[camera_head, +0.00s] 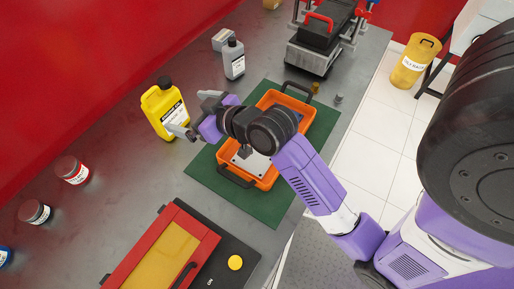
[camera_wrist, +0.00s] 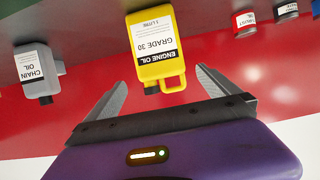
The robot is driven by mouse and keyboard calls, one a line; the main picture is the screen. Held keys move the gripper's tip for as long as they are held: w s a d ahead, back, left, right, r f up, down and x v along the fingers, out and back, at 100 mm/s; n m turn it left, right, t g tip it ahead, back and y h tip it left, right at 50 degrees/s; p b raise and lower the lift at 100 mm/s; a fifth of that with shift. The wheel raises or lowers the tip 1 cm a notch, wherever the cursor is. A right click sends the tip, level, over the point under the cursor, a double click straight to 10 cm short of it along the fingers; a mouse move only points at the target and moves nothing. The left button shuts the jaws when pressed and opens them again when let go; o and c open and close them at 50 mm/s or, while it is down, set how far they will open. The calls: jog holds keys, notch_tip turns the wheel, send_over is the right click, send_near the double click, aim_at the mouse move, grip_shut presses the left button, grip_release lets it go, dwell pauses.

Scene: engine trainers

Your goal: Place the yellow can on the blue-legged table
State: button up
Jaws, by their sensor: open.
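The yellow can (camera_head: 164,106), an engine oil jug with a handle and a black cap, stands on the grey workbench near the red back wall. In the wrist view the yellow can (camera_wrist: 157,48) appears upside down, just beyond and between my fingertips. My gripper (camera_head: 192,114) is open and empty, at the right side of the can with its fingers pointing towards it. Its two spread fingers also show in the wrist view (camera_wrist: 162,82). I cannot make out a blue-legged table in either view.
An orange tray (camera_head: 293,103) on a green mat (camera_head: 262,213) lies under my arm. A grey chain oil bottle (camera_head: 233,60) stands behind. Red-lidded (camera_head: 72,170) and dark (camera_head: 34,212) jars stand left. A yellow bin (camera_head: 408,70) stands on the floor.

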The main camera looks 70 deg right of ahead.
aim_at(230, 177)
jog(key=shift+n+y, duration=0.3)
jog(key=s+a+f, duration=0.1)
jog(key=s+a, duration=0.2)
jog(key=s, duration=0.1)
jog(key=s+a+f, duration=0.2)
jog(key=s+a, duration=0.1)
jog(key=s, duration=0.2)
jog(key=s+a+f, duration=0.1)
jog(key=s+a, duration=0.2)
jog(key=s, duration=0.1)
jog(key=shift+s+a+f, duration=0.1)
jog(key=shift+s+f, duration=0.3)
jog(key=s+a+r+y, duration=0.1)
jog(key=s+a+r, duration=0.1)
jog(key=s, duration=0.4)
jog(key=s+a+r+n+t+y, duration=0.1)
jog(key=s+a+r, duration=0.1)
jog(key=s, duration=0.4)
jog(key=shift+s+a+r+n, duration=0.3)
jog(key=shift+a, duration=0.5)
